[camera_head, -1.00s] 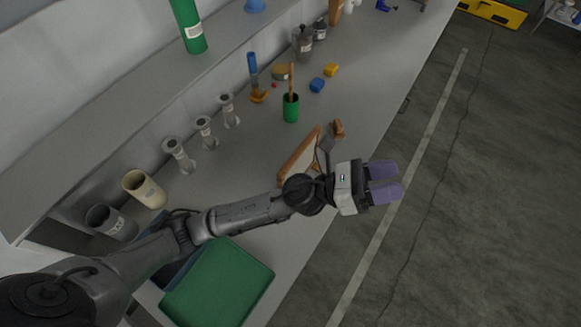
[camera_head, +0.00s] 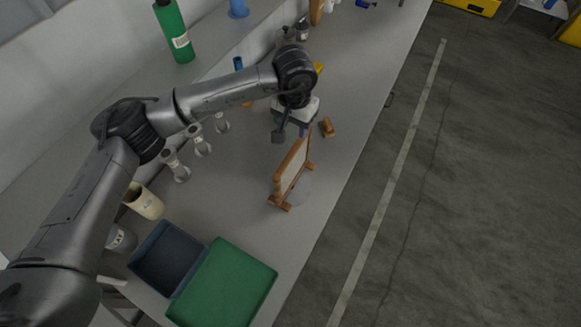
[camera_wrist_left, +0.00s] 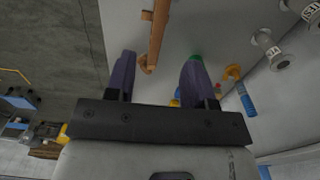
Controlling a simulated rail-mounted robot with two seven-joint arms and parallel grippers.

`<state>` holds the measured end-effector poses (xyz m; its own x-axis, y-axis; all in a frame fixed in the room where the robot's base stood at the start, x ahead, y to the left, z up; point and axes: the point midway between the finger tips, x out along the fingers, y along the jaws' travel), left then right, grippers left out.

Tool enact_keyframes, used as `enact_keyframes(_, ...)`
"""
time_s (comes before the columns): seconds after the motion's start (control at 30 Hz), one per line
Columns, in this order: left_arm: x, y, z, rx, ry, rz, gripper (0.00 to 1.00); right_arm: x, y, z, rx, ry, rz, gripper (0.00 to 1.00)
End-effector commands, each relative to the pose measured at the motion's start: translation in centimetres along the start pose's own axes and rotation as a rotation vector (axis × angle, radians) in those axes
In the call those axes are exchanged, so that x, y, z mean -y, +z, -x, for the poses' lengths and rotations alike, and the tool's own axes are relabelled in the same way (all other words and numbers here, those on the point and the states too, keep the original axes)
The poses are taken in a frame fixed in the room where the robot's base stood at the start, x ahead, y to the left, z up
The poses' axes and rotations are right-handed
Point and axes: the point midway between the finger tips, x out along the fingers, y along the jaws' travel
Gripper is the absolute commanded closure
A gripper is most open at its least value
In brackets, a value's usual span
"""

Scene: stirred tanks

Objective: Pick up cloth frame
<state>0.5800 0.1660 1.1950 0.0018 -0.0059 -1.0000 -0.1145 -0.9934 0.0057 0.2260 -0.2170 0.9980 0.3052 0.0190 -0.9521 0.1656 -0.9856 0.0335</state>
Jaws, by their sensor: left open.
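The cloth frame (camera_head: 292,168), a wooden frame with a pale panel on two wooden feet, stands upright on the grey bench near its front edge. In the left wrist view the frame (camera_wrist_left: 157,32) shows almost edge-on as a narrow wooden strip between the finger lines. My left gripper (camera_head: 301,129) is beyond the frame's far end, with its fingers mostly hidden under the wrist. In the left wrist view my left gripper (camera_wrist_left: 160,60) is open, its purple fingers on either side of the strip; I see no contact. My right gripper is not in view.
A small wooden piece (camera_head: 327,127) lies near the gripper. A green tray (camera_head: 222,285) and a dark blue tray (camera_head: 168,258) are at the near end. Metal flanged pieces (camera_head: 201,148) and a beige cup (camera_head: 144,200) stand along the back. A green bottle (camera_head: 173,30) stands on the shelf.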

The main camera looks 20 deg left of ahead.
Motion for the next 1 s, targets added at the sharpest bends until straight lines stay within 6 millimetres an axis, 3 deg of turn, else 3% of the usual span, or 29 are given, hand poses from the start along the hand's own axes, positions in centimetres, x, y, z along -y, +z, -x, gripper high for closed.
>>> enact_keyframes(0.4, 0.2, 0.1, -6.5, 0.004, -0.008, -0.001, 0.51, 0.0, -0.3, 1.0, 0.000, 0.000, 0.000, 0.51)
enact_keyframes(0.73, 0.1, 0.1, -8.4, 0.004, -0.006, -0.002, 0.51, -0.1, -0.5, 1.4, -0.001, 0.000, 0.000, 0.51)
enact_keyframes(1.0, 0.0, 0.3, -11.8, 0.005, -0.005, -0.001, 0.51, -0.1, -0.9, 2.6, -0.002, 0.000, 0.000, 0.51)
